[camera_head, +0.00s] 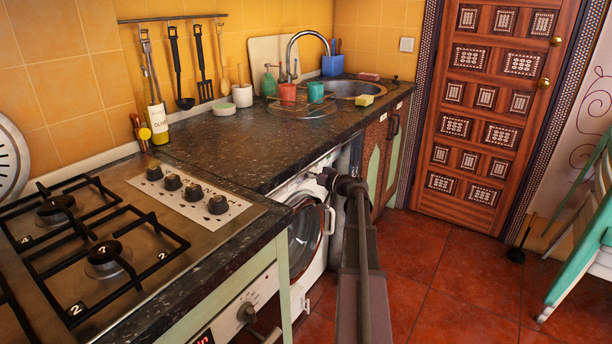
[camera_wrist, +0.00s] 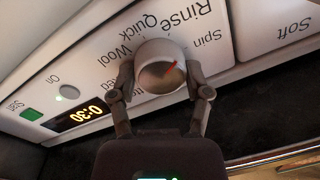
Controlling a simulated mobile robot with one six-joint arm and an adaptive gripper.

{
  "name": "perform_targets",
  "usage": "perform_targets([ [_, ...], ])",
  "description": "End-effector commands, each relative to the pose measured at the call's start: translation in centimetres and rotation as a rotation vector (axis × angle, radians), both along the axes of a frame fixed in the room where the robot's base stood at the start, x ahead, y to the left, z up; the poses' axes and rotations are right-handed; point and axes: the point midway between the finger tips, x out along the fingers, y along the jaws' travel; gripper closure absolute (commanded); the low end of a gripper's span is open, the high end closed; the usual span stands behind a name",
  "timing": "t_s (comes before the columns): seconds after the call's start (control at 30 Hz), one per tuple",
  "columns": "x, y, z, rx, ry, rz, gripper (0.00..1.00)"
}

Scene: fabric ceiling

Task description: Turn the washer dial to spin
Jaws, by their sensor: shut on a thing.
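The white washer (camera_head: 318,257) with a round door stands under the dark counter. Its white round dial (camera_wrist: 158,82) is in the middle of the wrist view, with a red mark on its face slanting up and right, roughly toward the printed word Spin (camera_wrist: 204,44). My gripper (camera_wrist: 162,88) is shut on the dial, one finger on each side. The labels Rinse, Quick and Wool are printed around it. In the head view my gripper (camera_head: 325,178) reaches the washer's top panel, and the dial is hidden there.
The counter edge (camera_head: 275,185) lies just above the washer.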

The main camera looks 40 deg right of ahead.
Motion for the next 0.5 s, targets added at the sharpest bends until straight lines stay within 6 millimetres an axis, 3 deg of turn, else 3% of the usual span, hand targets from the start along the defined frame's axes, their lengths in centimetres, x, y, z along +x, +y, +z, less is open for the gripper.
perform_targets([
  [0.5, 0.26, -0.13, -0.1, 0.405, 0.119, -0.001, 0.85],
])
